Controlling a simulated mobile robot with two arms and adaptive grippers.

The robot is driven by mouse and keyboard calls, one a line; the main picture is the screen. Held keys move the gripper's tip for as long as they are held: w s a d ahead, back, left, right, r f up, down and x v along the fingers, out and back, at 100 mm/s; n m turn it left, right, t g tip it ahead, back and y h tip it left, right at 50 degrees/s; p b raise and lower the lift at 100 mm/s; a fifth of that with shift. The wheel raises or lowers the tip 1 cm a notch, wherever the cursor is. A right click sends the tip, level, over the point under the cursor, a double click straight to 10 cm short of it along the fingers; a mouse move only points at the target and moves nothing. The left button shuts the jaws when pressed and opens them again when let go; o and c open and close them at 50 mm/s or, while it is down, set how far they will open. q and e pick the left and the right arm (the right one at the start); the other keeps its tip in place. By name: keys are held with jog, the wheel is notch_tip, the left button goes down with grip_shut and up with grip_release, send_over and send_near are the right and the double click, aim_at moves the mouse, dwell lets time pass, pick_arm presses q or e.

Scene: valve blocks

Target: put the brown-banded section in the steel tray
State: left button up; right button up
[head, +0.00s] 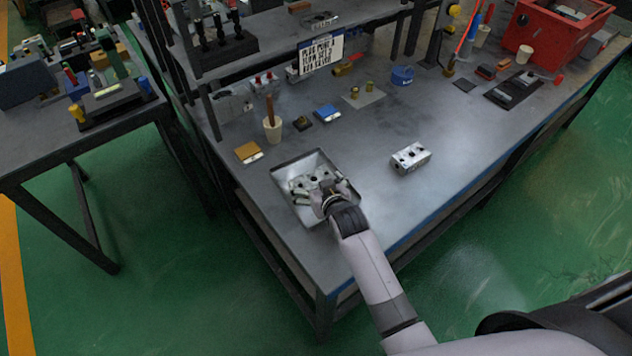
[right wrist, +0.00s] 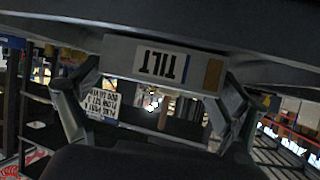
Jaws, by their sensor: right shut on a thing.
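In the head view my right gripper (head: 335,192) is over the steel tray (head: 300,166), a shallow open tray at the table's near left. The grey top of the section (head: 316,178) with dark holes shows within the tray's outline. I cannot tell whether it touches the tray floor. My left gripper is not in view.
A silver valve block (head: 410,158) stands right of the tray. A brown-topped block (head: 248,152), a cup with a stick (head: 272,130) and a blue-topped block (head: 326,113) lie behind it. A sign (head: 321,54) hangs on the rack. The table's right front is clear.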

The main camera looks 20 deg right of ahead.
jog(key=shift+r, duration=0.1)
jog(key=o, duration=1.3)
jog(key=shift+f, duration=0.2)
jog(key=shift+r, duration=0.15)
jog(key=v, duration=1.2)
